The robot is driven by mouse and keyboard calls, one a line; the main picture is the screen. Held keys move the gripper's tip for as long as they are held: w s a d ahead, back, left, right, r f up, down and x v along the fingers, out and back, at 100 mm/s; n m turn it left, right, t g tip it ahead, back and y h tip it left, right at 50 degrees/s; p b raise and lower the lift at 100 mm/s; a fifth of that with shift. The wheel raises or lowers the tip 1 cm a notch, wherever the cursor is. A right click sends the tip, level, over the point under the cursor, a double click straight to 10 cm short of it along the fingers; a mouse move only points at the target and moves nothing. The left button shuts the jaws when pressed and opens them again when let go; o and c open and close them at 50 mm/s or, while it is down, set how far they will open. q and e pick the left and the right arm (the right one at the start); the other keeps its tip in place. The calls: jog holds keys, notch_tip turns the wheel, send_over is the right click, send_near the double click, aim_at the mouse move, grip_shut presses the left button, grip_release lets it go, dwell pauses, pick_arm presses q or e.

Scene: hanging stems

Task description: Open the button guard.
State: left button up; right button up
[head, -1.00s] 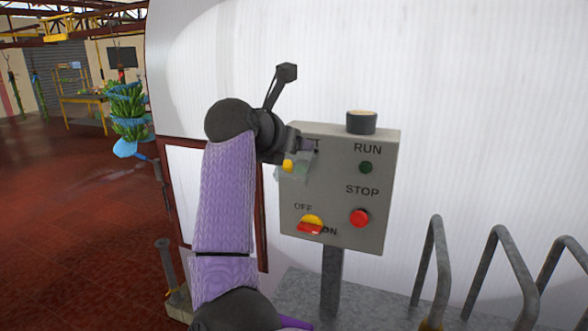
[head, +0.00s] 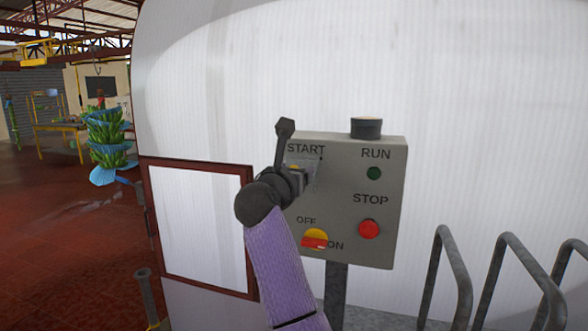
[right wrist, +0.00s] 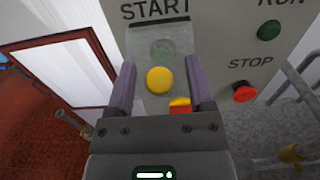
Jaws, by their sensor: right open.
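The grey control box (head: 345,215) stands on a post before the white wall. Its see-through button guard (head: 311,168) is under the START label, partly hidden by my right gripper (head: 300,177). In the right wrist view the guard (right wrist: 145,42) hangs over a dim green button (right wrist: 164,50) and looks closed. A yellow knob (right wrist: 159,80) sits on its lower part. My right gripper (right wrist: 160,88) is open, with one finger on each side of the knob. I cannot tell whether the fingers touch it. My left gripper is not in view.
The box also carries a green RUN light (head: 374,173), a red STOP button (head: 368,229) and a red-yellow OFF/ON switch (head: 315,239) just below the guard. Grey metal rails (head: 455,265) stand at the lower right. Green bunches (head: 107,138) hang far left.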

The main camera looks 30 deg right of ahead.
grip_shut()
dwell(1.4)
